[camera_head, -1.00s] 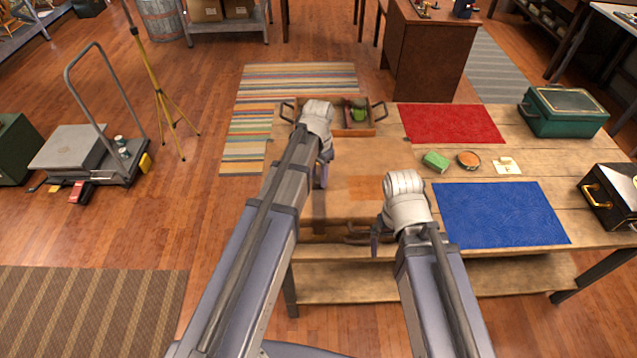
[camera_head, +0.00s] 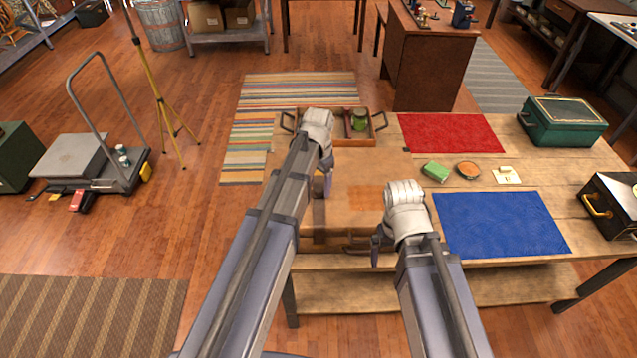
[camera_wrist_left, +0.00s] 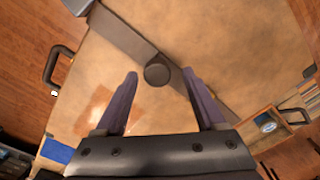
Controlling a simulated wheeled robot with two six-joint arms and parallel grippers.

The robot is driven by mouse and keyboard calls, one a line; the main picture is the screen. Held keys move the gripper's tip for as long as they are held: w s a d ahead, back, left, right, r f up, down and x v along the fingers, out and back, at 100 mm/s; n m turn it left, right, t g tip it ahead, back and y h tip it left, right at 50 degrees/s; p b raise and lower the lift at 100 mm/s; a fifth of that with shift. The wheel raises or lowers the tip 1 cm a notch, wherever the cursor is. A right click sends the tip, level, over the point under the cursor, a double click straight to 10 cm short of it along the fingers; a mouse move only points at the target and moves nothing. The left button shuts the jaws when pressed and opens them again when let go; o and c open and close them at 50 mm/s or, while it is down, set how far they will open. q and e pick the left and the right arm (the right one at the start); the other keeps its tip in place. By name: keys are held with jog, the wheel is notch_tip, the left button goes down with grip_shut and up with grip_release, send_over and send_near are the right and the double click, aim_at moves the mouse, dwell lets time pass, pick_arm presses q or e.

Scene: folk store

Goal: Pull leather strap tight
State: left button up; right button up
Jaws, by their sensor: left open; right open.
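A flat grey-brown band (camera_wrist_left: 122,33), which looks like the strap, crosses the pale table top in the left wrist view. A round dark knob (camera_wrist_left: 157,71) sits on or beside it; I cannot tell if they are joined. My left gripper (camera_wrist_left: 159,78) is open, its fingers on either side of the knob with gaps. In the head view my left gripper (camera_head: 324,184) hangs over the table's left part, and the arm hides much below it. My right gripper (camera_head: 378,246) is open and empty by the table's front edge, left of the blue mat (camera_head: 500,223).
A handled wooden tray (camera_head: 348,138) stands behind my left gripper. A dark curved handle (camera_wrist_left: 58,68) shows at left.

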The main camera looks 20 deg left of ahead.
pick_arm(q)
notch_tip(320, 180, up, 8)
jog(key=p, duration=0.7)
jog(key=shift+f, duration=0.15)
jog(key=shift+f, duration=0.2)
notch_tip(320, 180, down, 8)
jog(key=b, duration=0.7)
jog(key=shift+r+b, duration=0.15)
jog(key=shift+b, duration=0.25)
jog(key=shift+r, duration=0.15)
